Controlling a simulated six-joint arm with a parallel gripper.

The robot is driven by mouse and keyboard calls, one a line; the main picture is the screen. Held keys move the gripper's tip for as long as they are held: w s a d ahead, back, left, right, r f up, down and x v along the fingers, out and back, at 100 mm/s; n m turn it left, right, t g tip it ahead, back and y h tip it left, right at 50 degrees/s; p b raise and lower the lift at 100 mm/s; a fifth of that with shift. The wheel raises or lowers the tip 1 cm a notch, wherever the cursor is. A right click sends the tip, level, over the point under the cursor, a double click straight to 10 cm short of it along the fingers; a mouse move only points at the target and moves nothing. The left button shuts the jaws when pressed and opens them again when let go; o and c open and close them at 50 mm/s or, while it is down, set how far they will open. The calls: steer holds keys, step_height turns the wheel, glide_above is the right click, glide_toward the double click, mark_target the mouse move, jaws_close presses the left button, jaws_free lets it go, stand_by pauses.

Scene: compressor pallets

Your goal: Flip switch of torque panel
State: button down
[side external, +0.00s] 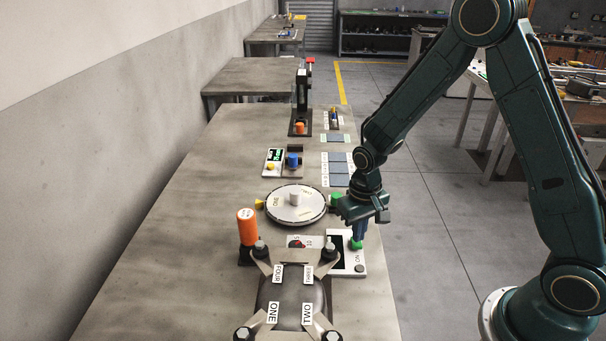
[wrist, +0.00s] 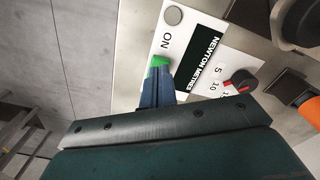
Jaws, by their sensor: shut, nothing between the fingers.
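The torque panel is a white plate (side external: 347,258) with a dark display, on the table beside the compressor. In the wrist view the panel (wrist: 194,27) shows the words NEWTON METRES, an ON label (wrist: 167,40), a round grey button (wrist: 173,16) and a black and red knob (wrist: 240,80) beside a number scale. My gripper (side external: 358,238) points down at the panel's right side. In the wrist view its blue fingers (wrist: 157,72) are shut and empty, with their tips at a green piece (wrist: 158,61) below ON. I cannot tell whether they touch it.
The dark compressor (side external: 292,292) with metal arms stands in front. An orange cylinder (side external: 246,227) stands to its left. The table's left side is clear.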

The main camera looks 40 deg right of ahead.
steer(key=shift+f, duration=0.9)
stand_by(1.0)
steer(key=shift+r, duration=3.55)
step_height(320, 180, up, 15)
steer(key=n+t, duration=0.1)
steer(key=t, duration=0.2)
glide_above(358, 244)
steer(key=s, duration=0.7)
steer(key=s+r+n+t, duration=0.1)
steer(key=s+r, duration=0.2)
steer(key=s, duration=0.3)
steer(key=s+r+n+t, duration=0.1)
steer(key=s+r, duration=0.2)
steer(key=s, duration=0.3)
steer(key=shift+s+a+r+t, duration=0.25)
steer(key=shift+s+a+t, duration=0.05)
steer(key=shift+s+a, duration=0.15)
steer(key=shift+w, duration=0.15)
